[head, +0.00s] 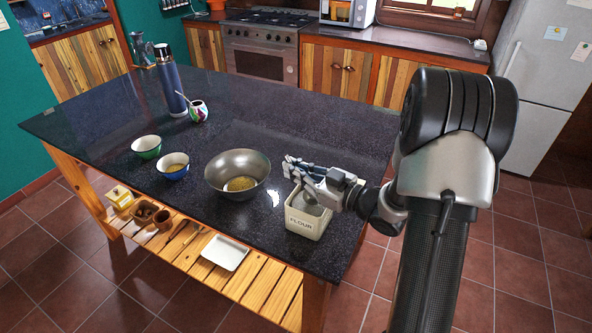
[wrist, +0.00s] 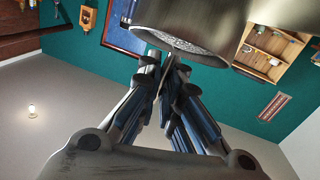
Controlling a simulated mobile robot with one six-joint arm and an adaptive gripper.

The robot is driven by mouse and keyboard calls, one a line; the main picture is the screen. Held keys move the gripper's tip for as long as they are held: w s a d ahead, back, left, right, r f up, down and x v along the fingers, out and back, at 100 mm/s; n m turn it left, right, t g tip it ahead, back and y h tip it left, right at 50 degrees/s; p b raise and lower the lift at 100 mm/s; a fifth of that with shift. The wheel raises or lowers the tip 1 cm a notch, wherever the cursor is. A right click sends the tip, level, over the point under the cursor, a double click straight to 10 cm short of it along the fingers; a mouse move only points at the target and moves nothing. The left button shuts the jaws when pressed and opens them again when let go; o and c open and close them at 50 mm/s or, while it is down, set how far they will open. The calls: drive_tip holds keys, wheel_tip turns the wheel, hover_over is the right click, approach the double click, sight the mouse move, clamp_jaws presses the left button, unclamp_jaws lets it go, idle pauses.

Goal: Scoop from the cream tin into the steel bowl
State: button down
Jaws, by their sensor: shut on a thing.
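The cream tin (head: 306,225), labelled FLOUR, stands open near the table's front right edge. The steel bowl (head: 225,165) stands to its left with some yellowish stuff in the bottom. My gripper (head: 290,168) is above the tin's mouth, its fingers pointing left toward the bowl. It is shut on a metal scoop (head: 311,198), whose grey head shows at the tin's mouth. In the wrist view the scoop (wrist: 215,25) fills the top, with a pale speckled surface at its opening; I cannot tell if that is flour. The fingers (wrist: 165,75) meet below it.
A green bowl (head: 146,147) and a blue bowl (head: 173,166) with yellowish contents stand left of the steel bowl. A dark flask (head: 171,85) and a patterned cup (head: 197,111) stand farther back. The back right of the table is clear. A white tray (head: 225,252) lies on the shelf below.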

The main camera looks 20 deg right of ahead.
drive_tip(key=shift+w+a+r+p, duration=0.1)
drive_tip(key=shift+r+p, duration=0.7)
drive_tip(key=shift+r, duration=0.15)
drive_tip(key=shift+w+a+r+g+p, duration=0.15)
drive_tip(key=shift+r+g+p, duration=0.25)
drive_tip(key=shift+p, duration=0.45)
drive_tip(key=shift+w+r+h+p, duration=0.2)
drive_tip(key=shift+h+p, duration=0.1)
drive_tip(key=shift+p, duration=0.3)
drive_tip(key=shift+w+a+r+g+p, duration=0.1)
drive_tip(key=shift+a+r+g+p, duration=0.15)
drive_tip(key=shift+p, duration=0.4)
drive_tip(key=shift+w+a+r+g+h+p, duration=0.15)
drive_tip(key=shift+r+g+p, duration=0.25)
drive_tip(key=shift+p, duration=0.55)
drive_tip(key=shift+w+a+r+g+h+p, duration=0.1)
drive_tip(key=shift+w+r+g+h+p, duration=0.2)
drive_tip(key=shift+p, duration=0.6)
